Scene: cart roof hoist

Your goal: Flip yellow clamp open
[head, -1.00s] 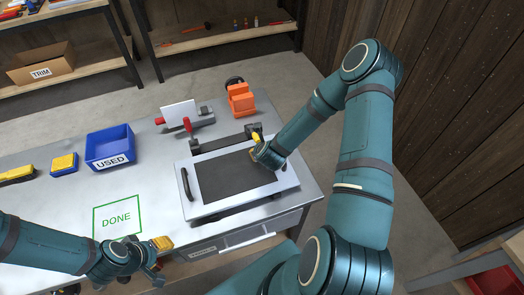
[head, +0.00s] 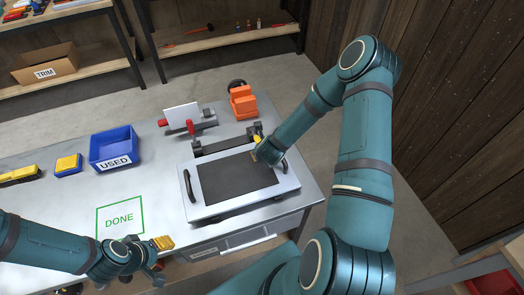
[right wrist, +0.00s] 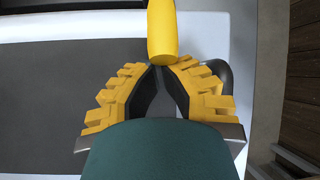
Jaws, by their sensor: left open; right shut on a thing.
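The yellow clamp (head: 257,138) shows as a small yellow handle at the back right edge of the framed dark panel (head: 235,178). In the right wrist view it is a yellow bar (right wrist: 162,32) beyond the fingertips. My right gripper (right wrist: 160,66) is shut on the near end of this bar; its yellow padded fingers meet there. In the head view my right arm's wrist hides most of that gripper and the clamp's base. My left gripper (head: 160,260) is open and empty at the bench's front edge, beside the green DONE square (head: 120,219).
A blue USED bin (head: 113,148), a yellow-and-blue box (head: 68,165), a red-handled vise-like fixture (head: 188,121) and an orange device (head: 242,101) stand on the bench. A black handle (right wrist: 217,72) lies close to my right fingers. The bench's middle left is clear.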

